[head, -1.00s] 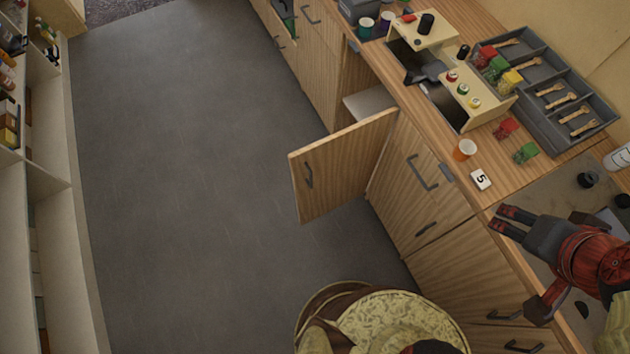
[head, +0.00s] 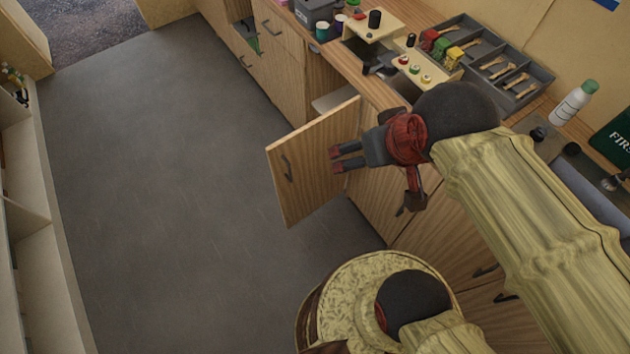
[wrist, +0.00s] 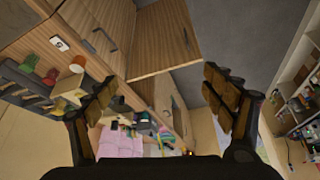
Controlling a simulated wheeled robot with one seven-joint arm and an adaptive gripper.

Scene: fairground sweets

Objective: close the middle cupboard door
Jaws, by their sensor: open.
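The middle cupboard door (head: 308,165) is a wooden panel with a dark handle (head: 288,168). It stands wide open, swung out from the counter front into the aisle. The cupboard opening behind it shows a pale shelf. My gripper (head: 336,159) is open and empty. In the head view it overlaps the hinge-side part of the door, so I cannot tell the exact gap there. In the wrist view the door (wrist: 163,45) is ahead, above the space between my two spread fingers (wrist: 162,92), and looks apart from them.
A wooden counter carries a grey tray (head: 536,88) of wooden forks and sweets, a cream hob unit (head: 428,72) and a white bottle (head: 572,105). Other cupboard fronts (head: 440,235) line the counter. The grey floor (head: 170,180) is clear; a pale shelf unit (head: 25,225) stands left.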

